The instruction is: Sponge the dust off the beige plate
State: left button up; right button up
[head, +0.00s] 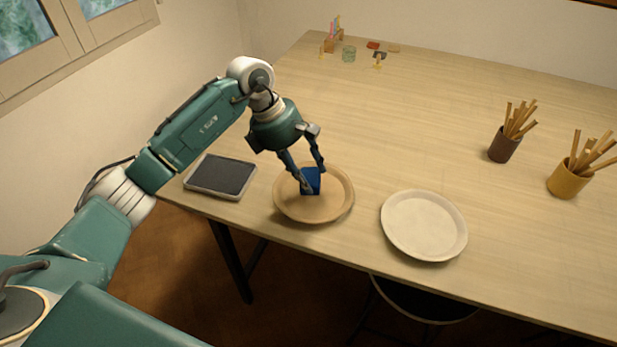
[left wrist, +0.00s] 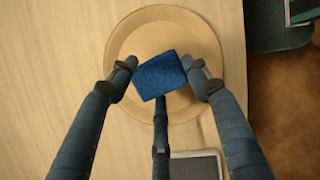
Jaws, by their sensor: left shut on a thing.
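The beige plate (head: 333,205) lies on the table near its front edge, and it also shows in the left wrist view (left wrist: 168,22). My left gripper (head: 312,181) is over this plate, shut on a blue sponge (head: 311,180). In the left wrist view the sponge (left wrist: 160,75) sits between the fingertips, over the inside of the plate. I cannot tell for sure whether the sponge touches the plate. No dust can be made out clearly on the plate. My right gripper is not in view.
A pale white plate (head: 424,225) lies to the right, near the front edge. A dark-topped tray (head: 221,176) lies left of the beige plate. Two cups of sticks, dark brown (head: 504,146) and yellow (head: 568,181), stand at the right. A stool (head: 425,300) is under the table.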

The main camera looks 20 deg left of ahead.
pick_arm(q)
jog(key=shift+w+r, duration=0.1)
jog(key=shift+r, duration=0.55)
jog(key=shift+r+p, duration=0.35)
jog(key=shift+r, duration=0.45)
jog(key=shift+s+r+p, duration=0.2)
jog(key=shift+r+p, duration=0.15)
jog(key=shift+r, duration=0.5)
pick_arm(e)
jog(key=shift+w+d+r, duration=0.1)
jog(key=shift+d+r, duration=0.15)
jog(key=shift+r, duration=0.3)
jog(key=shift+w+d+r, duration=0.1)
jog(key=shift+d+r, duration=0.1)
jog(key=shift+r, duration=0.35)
